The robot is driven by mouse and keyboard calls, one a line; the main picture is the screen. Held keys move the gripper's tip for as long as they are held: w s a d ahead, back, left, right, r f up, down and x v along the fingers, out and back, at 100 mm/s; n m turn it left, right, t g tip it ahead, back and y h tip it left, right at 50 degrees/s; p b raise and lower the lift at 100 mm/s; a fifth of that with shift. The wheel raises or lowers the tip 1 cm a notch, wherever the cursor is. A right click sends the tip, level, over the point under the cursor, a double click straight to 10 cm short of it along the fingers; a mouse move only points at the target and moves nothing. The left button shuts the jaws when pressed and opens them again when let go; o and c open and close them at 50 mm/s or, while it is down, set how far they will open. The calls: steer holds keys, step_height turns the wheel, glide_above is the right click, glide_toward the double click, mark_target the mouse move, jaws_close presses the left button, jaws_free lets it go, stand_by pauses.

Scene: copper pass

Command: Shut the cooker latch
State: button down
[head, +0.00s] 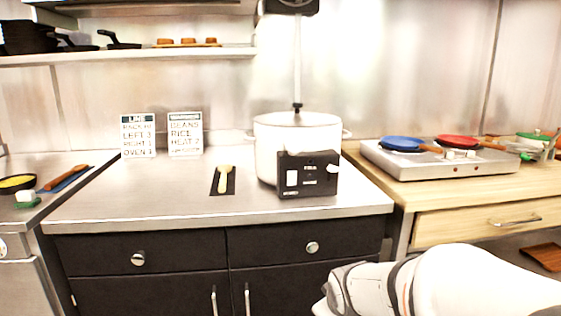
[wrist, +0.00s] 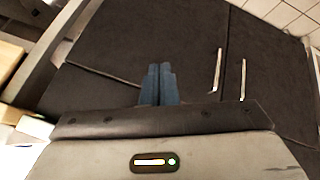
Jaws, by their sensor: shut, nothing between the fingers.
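The cooker (head: 265,143) is a large white pot on the steel counter, with a black control box (head: 307,174) on its front. The box carries a white switch plate at its left and a pale knob or lever (head: 332,168) at its right edge; whether this is the latch, and how it is set, I cannot tell. My gripper's fingers (wrist: 160,79) are shut and empty in the wrist view, in front of the dark cabinet doors. In the head view my arm is at the lower right, below the counter top; the fingertips are hidden there.
A hotplate (head: 440,162) with blue and red pans is on the wooden counter at right. Cabinet handles (wrist: 218,70) stick out below. The front left counter is clear.

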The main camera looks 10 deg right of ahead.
steer(key=w+d+r+n+t+y+p, duration=0.25)
steer(key=w+r+n+t+p, duration=0.25)
steer(key=w+r+n+t, duration=0.6)
step_height(320, 180, up, 9)
steer(key=n+t+y+p, duration=0.3)
steer(key=n+y+p, duration=0.1)
steer(key=n+y, duration=0.5)
steer(key=shift+w+d+n+t, duration=0.3)
steer(key=shift+w+n, duration=0.05)
steer(key=shift+n, duration=0.05)
steer(key=p, duration=0.4)
glide_toward(293, 143)
steer(key=w+r, duration=0.1)
steer(key=w, duration=0.4)
steer(key=shift+w+a, duration=0.1)
steer(key=shift+a, duration=0.15)
